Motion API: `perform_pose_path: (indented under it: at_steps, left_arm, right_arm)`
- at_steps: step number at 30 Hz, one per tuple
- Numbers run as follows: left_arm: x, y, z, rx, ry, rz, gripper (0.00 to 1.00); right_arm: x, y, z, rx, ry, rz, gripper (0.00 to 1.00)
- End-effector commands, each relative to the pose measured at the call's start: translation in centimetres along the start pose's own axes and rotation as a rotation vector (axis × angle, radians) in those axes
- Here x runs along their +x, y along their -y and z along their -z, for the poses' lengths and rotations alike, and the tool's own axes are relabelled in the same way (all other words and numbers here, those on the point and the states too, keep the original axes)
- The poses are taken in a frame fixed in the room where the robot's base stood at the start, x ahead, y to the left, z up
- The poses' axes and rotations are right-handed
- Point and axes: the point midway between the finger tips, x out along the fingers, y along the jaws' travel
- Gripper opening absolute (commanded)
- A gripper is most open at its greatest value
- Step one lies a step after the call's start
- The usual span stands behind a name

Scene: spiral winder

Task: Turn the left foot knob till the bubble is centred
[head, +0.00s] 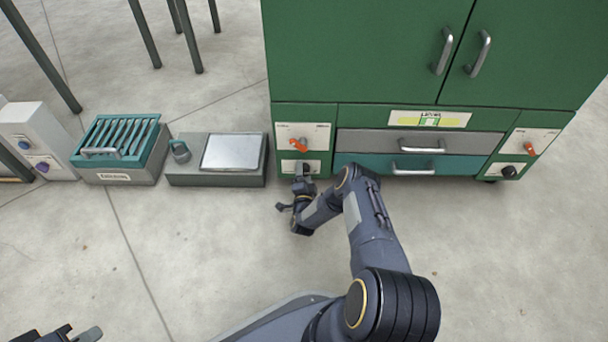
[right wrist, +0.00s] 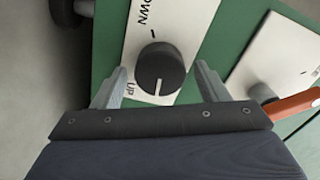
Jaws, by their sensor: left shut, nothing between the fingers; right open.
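The left foot knob (right wrist: 160,70) is black and round, on a white plate lettered UP and DOWN; its white mark points down in the right wrist view. My right gripper (right wrist: 162,86) is open, with one finger on each side of the knob; I cannot tell whether they touch it. In the head view my right gripper (head: 303,180) is at the cabinet's lower left and partly covers the knob. The level (head: 430,119) is a yellow-green strip above the drawers; its bubble is too small to judge. My left gripper (head: 72,334) is shut and empty at the bottom left, partly cut off.
An orange lever (head: 298,144) sits just above the left knob, close to my right gripper. Another orange lever (head: 529,149) and a black knob (head: 508,171) are at the cabinet's right. A grey scale-like box (head: 217,182) stands left of the cabinet. The front floor is clear.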

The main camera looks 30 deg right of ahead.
Motion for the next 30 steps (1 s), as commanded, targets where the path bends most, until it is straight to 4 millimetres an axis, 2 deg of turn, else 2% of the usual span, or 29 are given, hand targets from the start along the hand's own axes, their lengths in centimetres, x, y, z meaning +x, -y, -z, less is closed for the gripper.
perform_pose_path:
  at_steps: [5,12,16,21,30]
  left_arm:
    - [-0.8,-0.4,0.4,0.000,0.000,0.000,0.00]
    - [-2.4,-1.1,1.2,0.000,0.000,0.000,0.00]
    - [-2.7,-1.2,1.4,0.000,0.000,0.000,0.00]
    - [-2.8,-1.3,1.4,0.000,0.000,0.000,0.00]
    - [-2.8,-1.3,1.4,0.000,0.000,0.000,0.00]
  right_arm:
    - [-1.5,0.2,0.1,0.000,0.001,-0.002,0.67]
    - [-5.7,0.2,0.1,0.000,0.002,-0.004,0.67]
    - [-7.2,0.1,0.0,0.000,0.002,-0.002,0.67]
    - [-7.9,0.0,0.0,0.000,0.001,0.000,0.67]
    - [-7.8,0.0,0.0,0.000,0.000,0.000,0.67]
